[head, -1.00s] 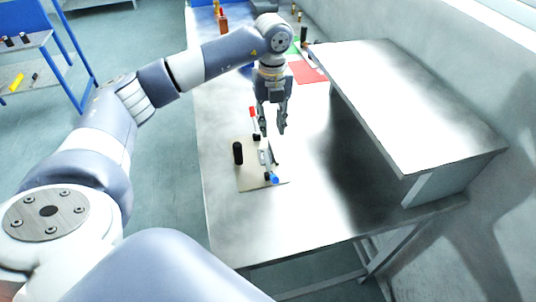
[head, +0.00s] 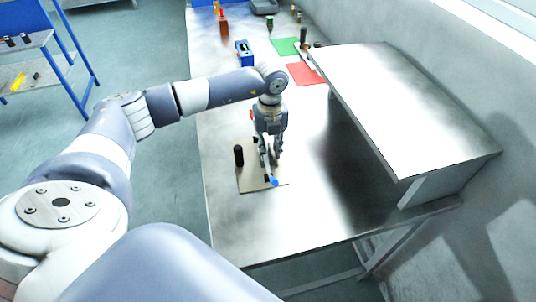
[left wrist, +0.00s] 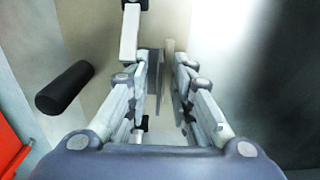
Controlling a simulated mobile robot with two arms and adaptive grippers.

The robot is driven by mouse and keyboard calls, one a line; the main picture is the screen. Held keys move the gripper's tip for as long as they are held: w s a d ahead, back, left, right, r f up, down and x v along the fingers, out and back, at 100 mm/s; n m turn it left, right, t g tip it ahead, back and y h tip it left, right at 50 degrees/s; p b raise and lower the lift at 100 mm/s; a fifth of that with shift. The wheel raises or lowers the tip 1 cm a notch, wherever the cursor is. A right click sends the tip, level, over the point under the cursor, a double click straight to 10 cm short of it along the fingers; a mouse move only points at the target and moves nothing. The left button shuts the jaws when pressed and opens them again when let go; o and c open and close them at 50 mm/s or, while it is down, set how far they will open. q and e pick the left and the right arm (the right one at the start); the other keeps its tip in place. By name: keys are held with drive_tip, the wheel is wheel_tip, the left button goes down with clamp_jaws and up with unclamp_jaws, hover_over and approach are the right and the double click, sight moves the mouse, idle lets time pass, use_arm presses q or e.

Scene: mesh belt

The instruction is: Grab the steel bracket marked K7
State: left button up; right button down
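No K7 mark is readable in either view, so I cannot say for certain which part is the steel bracket. A tan board (head: 250,183) lies on the steel table with a black cylinder (head: 238,155) and a blue-tipped part (head: 273,182) on it. My left gripper (head: 269,160) points down over the board, right of the cylinder, and hides part of it. In the left wrist view its fingers (left wrist: 167,85) are apart with a narrow gap. A pale grey strip (left wrist: 130,35) with a black block at its end lies beside the left finger. My right gripper is not in view.
A raised steel shelf (head: 405,105) stands right of the board. Red (head: 307,74) and green (head: 286,46) mats and a blue block (head: 244,53) lie farther back. The table's near surface (head: 265,232) is clear.

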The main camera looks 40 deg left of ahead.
use_arm(q)
clamp_jaws()
